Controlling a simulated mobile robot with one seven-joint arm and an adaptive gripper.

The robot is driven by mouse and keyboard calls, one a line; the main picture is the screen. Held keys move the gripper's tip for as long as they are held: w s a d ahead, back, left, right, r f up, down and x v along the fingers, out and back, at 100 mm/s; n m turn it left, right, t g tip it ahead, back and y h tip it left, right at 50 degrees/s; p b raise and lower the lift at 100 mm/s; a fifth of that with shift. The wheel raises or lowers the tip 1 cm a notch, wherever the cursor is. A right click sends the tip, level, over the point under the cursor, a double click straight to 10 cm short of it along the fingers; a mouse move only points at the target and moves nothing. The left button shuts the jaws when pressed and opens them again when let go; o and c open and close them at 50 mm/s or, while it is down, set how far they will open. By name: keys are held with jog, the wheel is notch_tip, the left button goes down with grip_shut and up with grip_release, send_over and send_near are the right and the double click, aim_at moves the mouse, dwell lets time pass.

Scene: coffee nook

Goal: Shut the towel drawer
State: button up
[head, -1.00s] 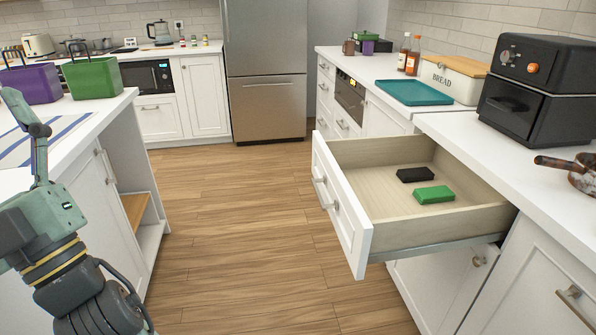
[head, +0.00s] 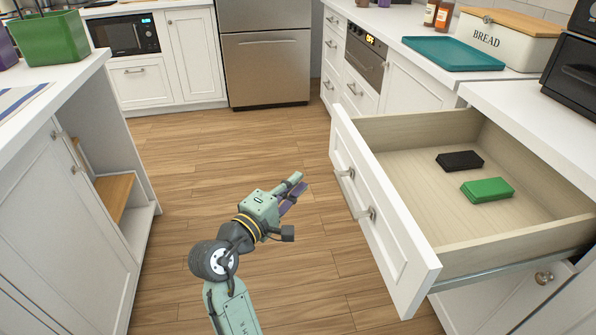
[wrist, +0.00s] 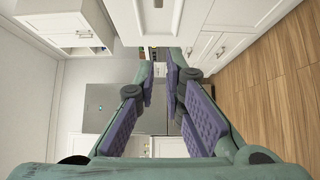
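The towel drawer (head: 385,215) stands pulled far out from the right-hand counter, its white front facing left with two metal handles. Inside lie a black folded item (head: 460,161) and a green folded item (head: 487,190). My gripper (head: 298,184) is over the floor, left of the drawer front and apart from it, pointing toward the far right. In the wrist view (wrist: 161,68) its purple-padded fingers are apart with nothing between them. A white panel with a handle, likely the drawer front (wrist: 145,22), shows at the top of that view.
A left counter (head: 60,70) with a green basket (head: 48,38) bounds the aisle. A fridge (head: 265,65) stands at the far end. The wooden floor (head: 200,165) between is clear. A teal tray (head: 453,53) and bread box (head: 508,38) sit on the right counter.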

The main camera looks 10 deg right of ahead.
aim_at(341, 152)
jog(key=p+x, duration=0.1)
jog(key=x, duration=0.8)
jog(key=shift+s+r+p, duration=0.1)
jog(key=shift+r+p, duration=0.05)
jog(key=shift+p, duration=0.2)
grip_shut()
jog(key=shift+d+p, duration=0.4)
jog(key=shift+d, duration=1.4)
